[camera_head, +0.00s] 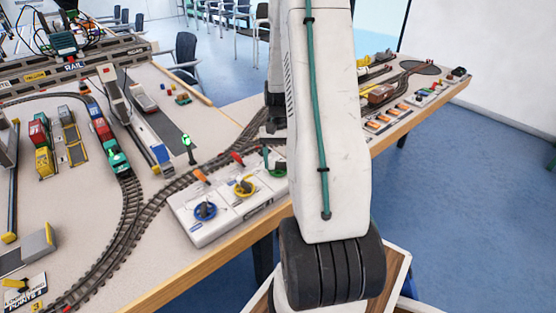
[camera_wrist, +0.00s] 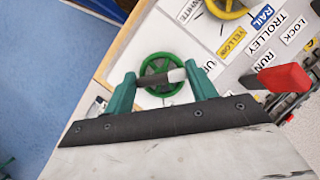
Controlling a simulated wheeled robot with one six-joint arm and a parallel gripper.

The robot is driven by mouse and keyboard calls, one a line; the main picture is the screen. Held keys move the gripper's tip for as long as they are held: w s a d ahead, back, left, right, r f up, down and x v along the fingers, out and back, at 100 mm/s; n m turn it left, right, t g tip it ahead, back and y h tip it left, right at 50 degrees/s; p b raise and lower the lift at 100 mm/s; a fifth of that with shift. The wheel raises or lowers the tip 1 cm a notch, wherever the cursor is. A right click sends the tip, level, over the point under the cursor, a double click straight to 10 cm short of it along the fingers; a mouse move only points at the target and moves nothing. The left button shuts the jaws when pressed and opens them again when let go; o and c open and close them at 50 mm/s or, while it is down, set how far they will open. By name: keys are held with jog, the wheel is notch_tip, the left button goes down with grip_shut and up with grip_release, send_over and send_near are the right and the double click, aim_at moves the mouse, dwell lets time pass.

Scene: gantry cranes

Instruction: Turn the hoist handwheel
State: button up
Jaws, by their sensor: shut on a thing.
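A control box (camera_head: 225,205) on the table bears three small handwheels: a blue one (camera_head: 205,210), a yellow one (camera_head: 244,187) and a green one (camera_head: 281,170). My gripper (camera_wrist: 163,77) is at the green handwheel, which also shows in the wrist view (camera_wrist: 147,66), partly behind the fingers. Its two green fingers stand on either side of a short grey and white piece across the wheel, and they are shut on it. The label beside this wheel is mostly hidden. The yellow handwheel (camera_wrist: 228,6) is at the top of the wrist view.
A red lever (camera_wrist: 285,77) with "LOCK" and "RUN" labels is right of my gripper in the wrist view. Model track (camera_head: 125,215) with a train (camera_head: 108,138) curves left of the box. Another panel (camera_head: 400,115) lies to the right. The table edge is close to the box.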

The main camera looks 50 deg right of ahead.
dwell(0.4)
jog(key=o, duration=1)
jog(key=shift+v, duration=3.9)
